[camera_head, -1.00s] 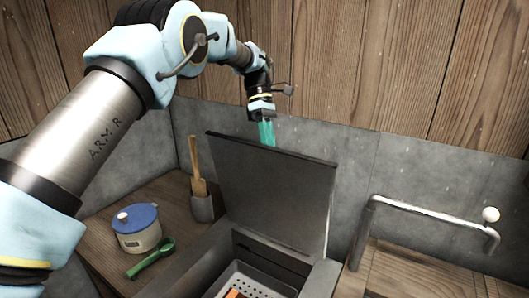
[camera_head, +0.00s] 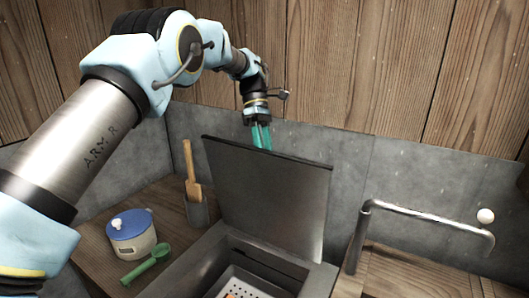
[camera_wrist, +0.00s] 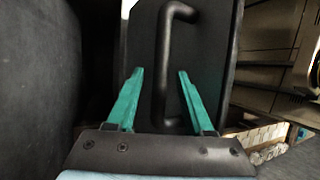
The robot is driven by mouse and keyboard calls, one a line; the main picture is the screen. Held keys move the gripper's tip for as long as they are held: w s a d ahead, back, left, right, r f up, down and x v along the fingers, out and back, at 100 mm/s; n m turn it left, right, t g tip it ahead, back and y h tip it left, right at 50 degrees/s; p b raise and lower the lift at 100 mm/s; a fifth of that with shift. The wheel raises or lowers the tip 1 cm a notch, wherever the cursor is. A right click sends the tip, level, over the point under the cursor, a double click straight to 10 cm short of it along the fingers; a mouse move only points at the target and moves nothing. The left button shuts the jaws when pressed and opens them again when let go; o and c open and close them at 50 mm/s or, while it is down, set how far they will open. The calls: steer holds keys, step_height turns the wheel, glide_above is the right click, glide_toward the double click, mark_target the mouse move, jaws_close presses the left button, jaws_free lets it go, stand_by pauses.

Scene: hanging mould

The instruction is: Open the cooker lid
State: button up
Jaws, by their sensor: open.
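The cooker lid (camera_head: 270,195) is a dark flat panel that stands raised, nearly upright, at the back of the cooker (camera_head: 215,262). My gripper (camera_head: 262,138) is behind the lid's top edge, with its teal fingers pointing down and their tips partly hidden by the lid. In the wrist view my gripper (camera_wrist: 160,75) is open, and the lid's dark bar handle (camera_wrist: 165,60) shows between and beyond the fingers. I cannot tell whether a finger touches the handle. A perforated metal tray (camera_head: 245,285) shows inside the open cooker.
A metal rail (camera_head: 425,220) is at the right. The grey wall (camera_head: 345,170) is close behind the lid.

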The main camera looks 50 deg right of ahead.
steer(key=v, duration=0.7)
steer(key=shift+r, duration=0.15)
steer(key=shift+w, duration=0.1)
stand_by(0.6)
